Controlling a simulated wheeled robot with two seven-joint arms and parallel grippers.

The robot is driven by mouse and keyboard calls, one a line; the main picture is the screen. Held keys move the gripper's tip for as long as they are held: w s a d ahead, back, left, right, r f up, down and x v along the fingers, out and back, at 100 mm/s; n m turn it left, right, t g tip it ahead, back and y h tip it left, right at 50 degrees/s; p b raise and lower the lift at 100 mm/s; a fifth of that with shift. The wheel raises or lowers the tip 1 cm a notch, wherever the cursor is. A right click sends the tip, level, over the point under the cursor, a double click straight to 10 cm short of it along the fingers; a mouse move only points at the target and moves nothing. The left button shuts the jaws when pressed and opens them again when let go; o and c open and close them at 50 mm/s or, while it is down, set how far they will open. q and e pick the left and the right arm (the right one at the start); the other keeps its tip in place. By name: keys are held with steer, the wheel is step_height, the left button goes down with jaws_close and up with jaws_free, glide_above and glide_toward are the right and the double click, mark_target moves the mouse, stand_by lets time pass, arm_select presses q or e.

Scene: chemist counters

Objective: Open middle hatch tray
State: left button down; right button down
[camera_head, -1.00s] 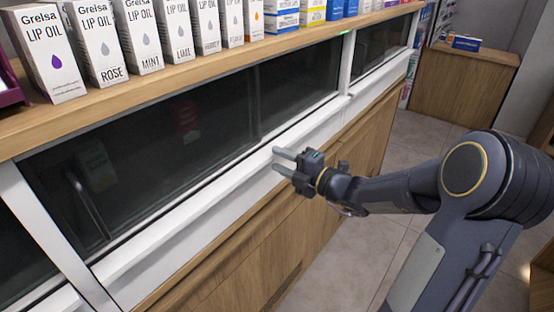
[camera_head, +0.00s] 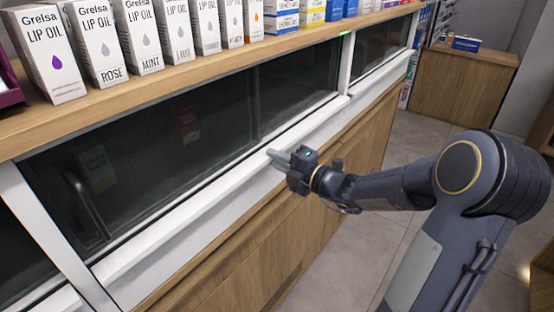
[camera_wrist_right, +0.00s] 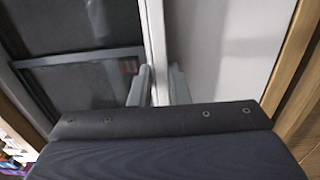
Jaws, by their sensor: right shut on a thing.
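The middle hatch tray (camera_head: 190,222) is the long white-fronted drawer below the dark glass in the head view. Its white rim runs along the bottom of the glass. My right gripper (camera_head: 277,157) is at this rim, right of its middle. In the right wrist view its two fingers (camera_wrist_right: 159,86) stand on either side of the thin white rim (camera_wrist_right: 156,45), shut on it. The contact itself is partly hidden behind the gripper body. The tray looks flush with the counter front. My left gripper is not in view.
A wooden counter top (camera_head: 200,66) above the glass carries a row of lip oil boxes (camera_head: 93,42). A dark handle (camera_head: 85,205) shows at the glass on the left. Wooden cabinet doors (camera_head: 325,180) lie below. The tiled floor (camera_head: 350,258) in front is clear.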

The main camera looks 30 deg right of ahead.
steer(key=shift+s, duration=0.1)
steer(key=p+v, duration=0.7)
steer(key=v, duration=1.2)
steer(key=shift+f, duration=0.1)
steer(key=c, duration=1.4)
jaws_free()
steer(key=shift+o, duration=0.2)
steer(key=b+v, duration=0.1)
steer(key=v, duration=0.6)
steer(key=shift+s+d, duration=0.15)
steer(key=shift+s, duration=0.15)
